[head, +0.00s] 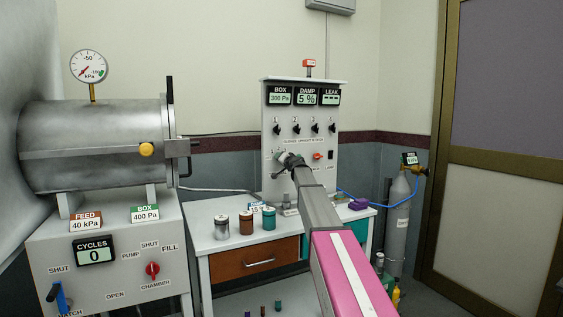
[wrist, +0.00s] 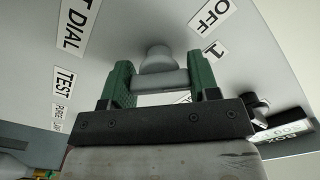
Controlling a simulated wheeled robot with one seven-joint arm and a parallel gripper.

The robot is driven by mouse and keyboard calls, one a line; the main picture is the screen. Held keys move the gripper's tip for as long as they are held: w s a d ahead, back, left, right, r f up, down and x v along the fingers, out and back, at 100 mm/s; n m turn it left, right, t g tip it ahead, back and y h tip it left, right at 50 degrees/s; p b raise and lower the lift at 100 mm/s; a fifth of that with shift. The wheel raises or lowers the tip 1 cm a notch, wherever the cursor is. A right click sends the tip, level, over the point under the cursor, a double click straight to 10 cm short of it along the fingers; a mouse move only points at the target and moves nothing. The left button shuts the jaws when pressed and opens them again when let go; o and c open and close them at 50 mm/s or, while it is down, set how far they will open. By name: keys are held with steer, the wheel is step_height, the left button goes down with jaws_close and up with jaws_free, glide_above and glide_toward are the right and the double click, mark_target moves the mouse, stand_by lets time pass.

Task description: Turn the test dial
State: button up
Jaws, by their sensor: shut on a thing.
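The grey test dial (wrist: 158,60) shows in the wrist view, with a round hub and a straight bar handle. My gripper (wrist: 160,78) has its green fingers on both ends of that bar and is shut on it. Labels reading "T DIAL", "TEST", "OFF" and "1" are around the dial. In the head view my arm reaches to the lower left of the upright grey panel (head: 300,98), where my gripper (head: 283,160) mostly hides the dial. I cannot tell which mark the dial points to.
Above the dial are several black knobs and displays reading BOX 300 Pa, DAMP 5 % and LEAK dashes. A red switch (head: 318,156) is to its right. Several jars, including a brown one (head: 246,222), stand on the bench. A gas cylinder (head: 398,225) stands at right.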

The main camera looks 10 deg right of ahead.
steer(key=m, duration=0.4)
steer(key=shift+m, duration=0.3)
steer(key=shift+f+m, duration=0.15)
steer(key=shift+m, duration=2.15)
steer(key=o, duration=0.9)
steer(key=shift+s+d, duration=0.1)
steer(key=v, duration=1)
steer(key=shift+s+d, duration=0.1)
steer(key=shift+s, duration=0.2)
